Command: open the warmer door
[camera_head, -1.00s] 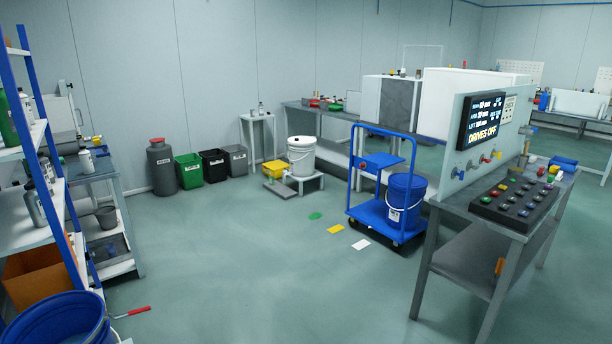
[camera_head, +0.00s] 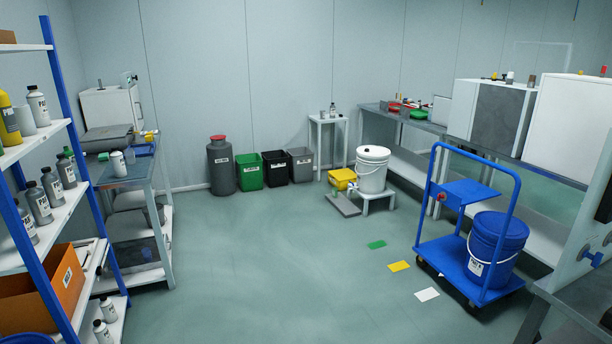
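No thing in view carries a readable warmer label. A white box-shaped unit with a grey front (camera_head: 497,115) stands on the back right bench; its front looks closed. A larger white cabinet (camera_head: 568,125) stands to its right, cut by the picture edge. A smaller white box (camera_head: 112,108) with fittings stands on the left bench at the back. I cannot tell which of these is the warmer. Neither of my grippers is in view.
A blue trolley (camera_head: 456,252) carrying a blue bucket (camera_head: 495,245) stands on the right. A bottle shelf (camera_head: 62,212) is at near left. A white bucket (camera_head: 371,170) on a low stand and several bins line the back.

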